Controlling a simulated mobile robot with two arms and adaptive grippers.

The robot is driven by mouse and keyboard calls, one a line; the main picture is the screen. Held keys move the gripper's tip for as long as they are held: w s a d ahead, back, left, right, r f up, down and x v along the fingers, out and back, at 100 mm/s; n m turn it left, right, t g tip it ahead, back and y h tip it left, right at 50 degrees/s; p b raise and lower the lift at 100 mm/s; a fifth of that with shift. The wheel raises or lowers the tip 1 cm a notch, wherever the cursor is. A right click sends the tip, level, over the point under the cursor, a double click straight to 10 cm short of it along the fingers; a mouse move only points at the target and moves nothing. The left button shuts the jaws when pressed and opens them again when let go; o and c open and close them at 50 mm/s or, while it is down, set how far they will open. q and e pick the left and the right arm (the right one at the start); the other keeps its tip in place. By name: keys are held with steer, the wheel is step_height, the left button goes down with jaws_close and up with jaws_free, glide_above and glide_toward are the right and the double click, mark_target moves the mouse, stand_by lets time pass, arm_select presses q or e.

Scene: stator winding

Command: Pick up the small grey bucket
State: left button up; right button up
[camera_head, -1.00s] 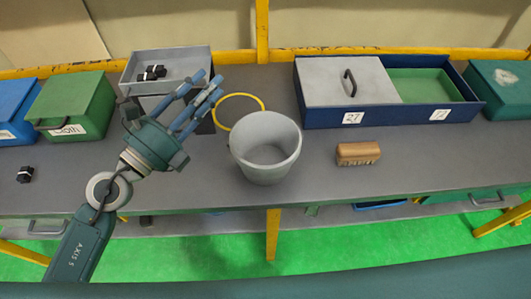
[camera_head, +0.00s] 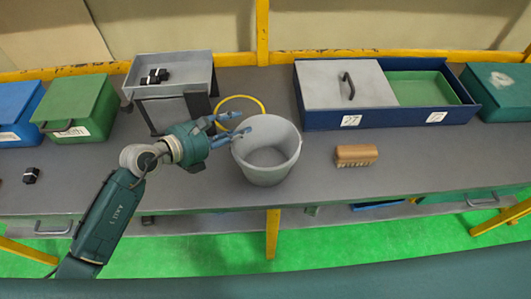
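The small grey bucket (camera_head: 266,172) stands upright on the grey workbench, near the middle of the camera_head view. Its open mouth faces up and it looks empty. My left gripper (camera_head: 238,124) is at the bucket's upper left, with blue fingers pointing right toward its rim. The fingers are spread apart with nothing seen between them. The lower fingertip overlaps the left rim in the picture; I cannot tell whether it touches. My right gripper is not in view.
A brush (camera_head: 356,155) lies right of the bucket. A yellow ring (camera_head: 243,97) lies behind it. A grey tray (camera_head: 201,80) with black parts stands behind my arm. A blue box (camera_head: 400,116) stands at the back right. The bench front right of the bucket is clear.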

mark_target(244, 123)
arm_select(q)
steer(key=x, duration=0.3)
steer(key=shift+w+d+f+p, duration=0.15)
steer(key=shift+d+p, duration=0.15)
steer(key=shift+a, duration=0.1)
jaws_close()
